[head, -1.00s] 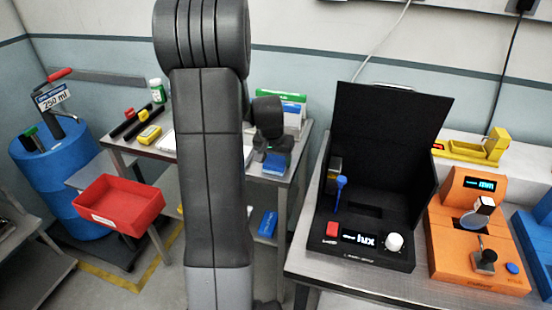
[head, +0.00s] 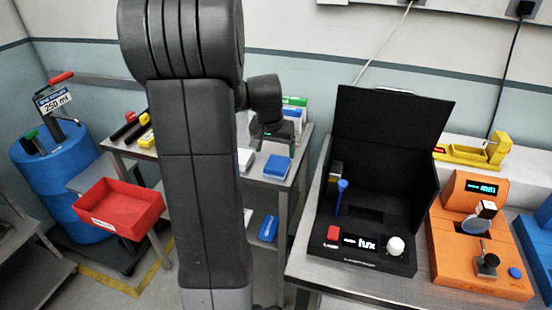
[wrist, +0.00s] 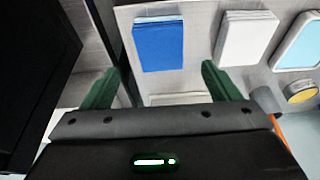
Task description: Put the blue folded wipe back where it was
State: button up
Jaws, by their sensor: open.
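The blue folded wipe (head: 277,167) lies flat on the right part of the back metal table, near its edge. In the wrist view the blue wipe (wrist: 161,45) lies ahead of the fingertips, beside a white folded stack (wrist: 246,38). My gripper (wrist: 157,74) is open, with its two green fingers apart and nothing between them. It is clear of the wipe.
A black lux box (head: 365,262) with a raised lid and an orange device (head: 478,270) stand on the right bench. A red bin (head: 118,208) and a blue drum (head: 65,165) are at left. Another blue item (head: 268,228) lies on the lower shelf.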

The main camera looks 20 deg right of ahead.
jog(key=shift+v, duration=2.35)
